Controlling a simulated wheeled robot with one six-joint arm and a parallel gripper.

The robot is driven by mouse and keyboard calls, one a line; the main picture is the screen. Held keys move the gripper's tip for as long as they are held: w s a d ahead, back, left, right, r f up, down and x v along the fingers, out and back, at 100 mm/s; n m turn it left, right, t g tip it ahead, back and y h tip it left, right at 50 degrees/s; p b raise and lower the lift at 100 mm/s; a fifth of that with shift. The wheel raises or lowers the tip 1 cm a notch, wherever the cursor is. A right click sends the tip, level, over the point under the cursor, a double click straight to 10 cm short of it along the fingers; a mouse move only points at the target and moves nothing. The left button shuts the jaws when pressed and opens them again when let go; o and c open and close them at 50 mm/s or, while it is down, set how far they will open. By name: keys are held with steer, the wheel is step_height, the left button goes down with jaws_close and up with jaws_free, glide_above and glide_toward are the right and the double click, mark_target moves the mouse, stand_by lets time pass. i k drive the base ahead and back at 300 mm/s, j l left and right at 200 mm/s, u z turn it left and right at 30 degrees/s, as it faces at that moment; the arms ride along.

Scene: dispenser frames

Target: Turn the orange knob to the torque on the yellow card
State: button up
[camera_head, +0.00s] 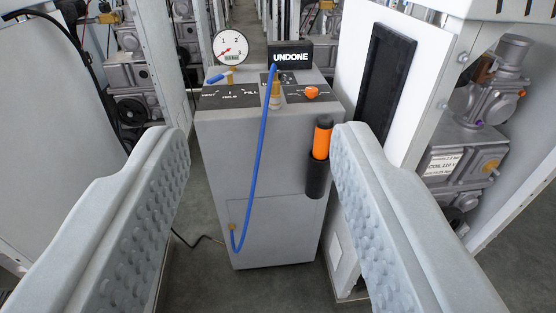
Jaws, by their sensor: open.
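The orange knob (312,93) sits at the right on the sloped top panel of a grey cabinet (225,160). Small white markings lie around it but are too small to read. My gripper (260,143) is open and empty. Its two grey studded fingers frame the cabinet from left and right, and the knob shows beyond them, apart from both. I cannot make out a yellow card. A pale printed label (444,163) is on the machinery at the right, and its text is too small to read surely.
White frames with machinery flank both sides.

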mark_target(312, 92)
steer(key=i+j+u, duration=0.1)
steer(key=i, duration=0.95)
